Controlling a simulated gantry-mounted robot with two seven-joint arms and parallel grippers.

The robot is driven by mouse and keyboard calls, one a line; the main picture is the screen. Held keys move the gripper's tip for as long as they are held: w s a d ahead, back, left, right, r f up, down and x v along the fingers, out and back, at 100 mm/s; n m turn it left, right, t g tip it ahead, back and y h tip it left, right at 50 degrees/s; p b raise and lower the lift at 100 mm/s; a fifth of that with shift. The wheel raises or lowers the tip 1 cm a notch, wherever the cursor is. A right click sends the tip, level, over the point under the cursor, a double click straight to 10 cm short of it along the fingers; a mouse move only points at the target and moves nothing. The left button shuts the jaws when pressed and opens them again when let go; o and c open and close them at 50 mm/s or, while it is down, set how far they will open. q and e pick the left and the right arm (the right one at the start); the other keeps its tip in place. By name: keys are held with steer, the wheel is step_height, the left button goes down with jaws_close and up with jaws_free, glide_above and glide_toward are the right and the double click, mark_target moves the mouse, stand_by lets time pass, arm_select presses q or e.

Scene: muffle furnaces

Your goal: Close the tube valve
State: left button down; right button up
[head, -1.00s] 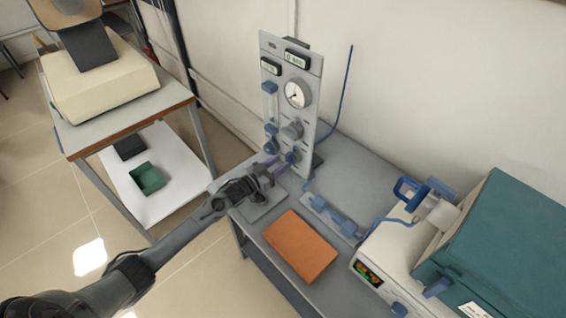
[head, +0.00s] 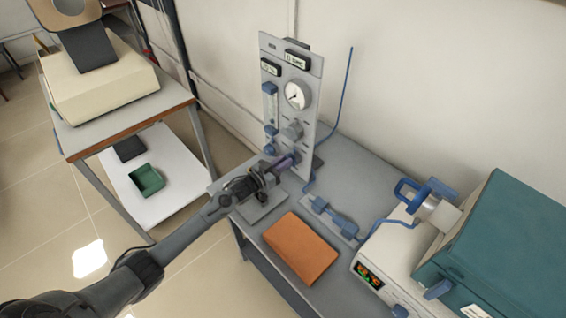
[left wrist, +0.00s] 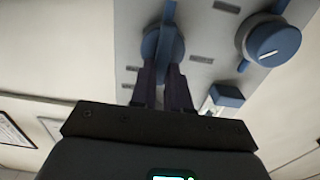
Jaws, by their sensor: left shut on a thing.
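The upright grey gas panel (head: 312,75) stands on the bench and carries several blue knobs. My left gripper (head: 292,160) reaches in from the left to the panel's lower right knob, which it mostly hides in the head view. In the left wrist view, a round blue valve knob (left wrist: 164,40) with a raised bar shows just beyond the dark fingers of my left gripper (left wrist: 165,66). The fingers are shut on the bar of this knob. Which pipe this valve serves cannot be read. My right gripper is not in view.
A larger blue-and-grey knob (left wrist: 272,42) sits close by; in the head view it is above the gripper (head: 292,130). A flow tube (head: 270,105) and gauge (head: 298,95) are on the panel.

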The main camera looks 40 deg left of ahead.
arm_select(q)
steer(key=shift+n, duration=0.3)
steer(key=n+p, duration=0.1)
steer(key=n, duration=0.4)
steer(key=a+f+n+p, duration=0.1)
steer(key=n+p, duration=0.1)
steer(key=n, duration=0.4)
steer(key=n+p, duration=0.1)
steer(key=n, duration=0.5)
steer(key=shift+w+a+f, duration=0.15)
steer(key=shift+a+f, duration=0.15)
steer(key=shift+n, duration=0.3)
steer(key=c, duration=1.1)
jaws_free()
steer(key=shift+p, duration=0.3)
